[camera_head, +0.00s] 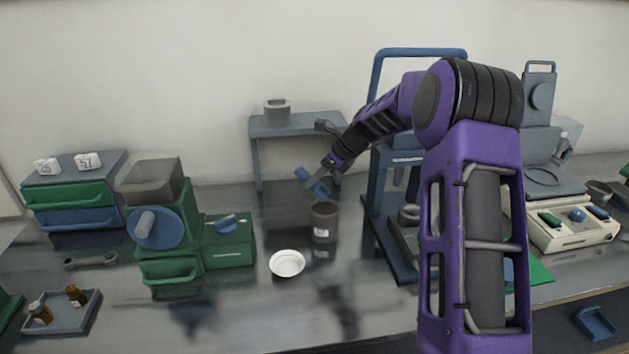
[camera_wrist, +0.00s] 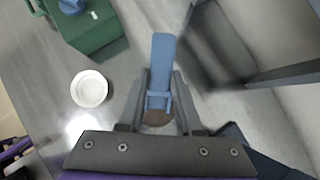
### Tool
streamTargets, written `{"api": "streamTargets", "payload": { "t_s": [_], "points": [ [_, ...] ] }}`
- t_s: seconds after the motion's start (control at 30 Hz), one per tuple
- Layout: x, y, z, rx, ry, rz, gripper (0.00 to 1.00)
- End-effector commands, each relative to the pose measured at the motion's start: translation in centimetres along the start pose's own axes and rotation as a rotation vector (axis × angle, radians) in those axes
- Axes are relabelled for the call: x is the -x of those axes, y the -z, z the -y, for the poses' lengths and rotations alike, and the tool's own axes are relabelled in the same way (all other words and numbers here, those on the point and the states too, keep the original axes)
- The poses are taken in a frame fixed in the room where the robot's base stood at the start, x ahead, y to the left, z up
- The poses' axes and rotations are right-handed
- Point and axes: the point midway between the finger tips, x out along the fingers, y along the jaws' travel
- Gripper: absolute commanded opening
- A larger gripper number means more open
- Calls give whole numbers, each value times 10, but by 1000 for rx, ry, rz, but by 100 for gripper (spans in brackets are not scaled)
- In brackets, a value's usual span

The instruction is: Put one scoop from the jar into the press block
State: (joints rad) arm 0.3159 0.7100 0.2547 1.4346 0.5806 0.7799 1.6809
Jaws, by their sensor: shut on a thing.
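My gripper (camera_head: 330,163) is shut on a blue scoop (camera_head: 312,181). The scoop is just above and slightly left of the mouth of a dark brown jar (camera_head: 323,224) with a white label, which stands upright on the bench. In the wrist view the scoop (camera_wrist: 161,62) sits between the fingers (camera_wrist: 158,100), and a brown patch (camera_wrist: 157,118) shows below it. I cannot tell whether the scoop holds anything. A grey round block (camera_head: 409,213) sits at the base of the blue press frame (camera_head: 376,190); it may be the press block, partly hidden by my arm.
A white dish (camera_head: 287,263) lies in front of the jar. A green and grey machine (camera_head: 165,225) stands left. A small grey stand (camera_head: 297,127) at the back bears a grey pot (camera_head: 277,112). A tray with brown bottles (camera_head: 62,312) is at the front left.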

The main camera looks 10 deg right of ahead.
Motion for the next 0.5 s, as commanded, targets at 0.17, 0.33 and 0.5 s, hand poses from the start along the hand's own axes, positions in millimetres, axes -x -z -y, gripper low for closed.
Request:
{"api": "streamTargets", "payload": {
  "t_s": [0.17,0.33,0.5],
  "points": [
    [-9,7,0,0,0,-1,0],
    [-16,12,0,0,0,-1,0],
    [-22,16,0,0,-1,-1,0]
  ]
}}
